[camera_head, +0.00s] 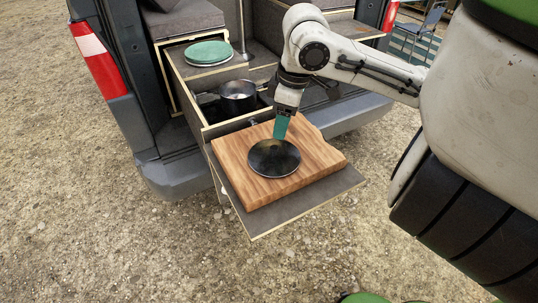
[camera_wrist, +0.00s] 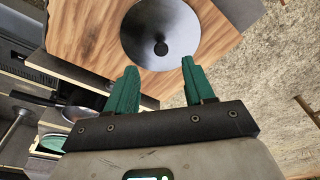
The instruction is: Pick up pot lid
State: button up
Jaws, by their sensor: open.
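The pot lid (camera_head: 274,158) is a round, dark, glossy disc lying on a wooden cutting board (camera_head: 235,152). In the wrist view the lid (camera_wrist: 185,28) shows near the top, with a small dark knob (camera_wrist: 161,48) at its middle. My gripper (camera_head: 281,132) has green fingers and is over the board at the lid's far edge in the head view. In the wrist view my gripper (camera_wrist: 158,68) is open, its two fingers apart and pointing toward the lid, with nothing between them. I cannot tell the exact height of the fingertips above the board.
The board lies on a grey pull-out shelf (camera_head: 262,222) at the van's rear. Behind it, a pot (camera_head: 238,92) sits in the drawer unit. A green round item (camera_head: 208,51) lies on a surface further back. Gravel ground surrounds the shelf.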

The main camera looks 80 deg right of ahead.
aim_at(275, 147)
jog(key=shift+w+f+p, duration=0.15)
jog(key=shift+w+f, duration=0.15)
jog(key=shift+f, duration=0.95)
jog(key=shift+w+f+p, duration=0.15)
jog(key=shift+w+f, duration=0.15)
jog(key=shift+f, duration=1)
jog(key=shift+w+f+p, duration=0.15)
jog(key=shift+w+f, duration=0.15)
jog(key=shift+f, duration=0.95)
jog(key=shift+c, duration=0.4)
grip_shut()
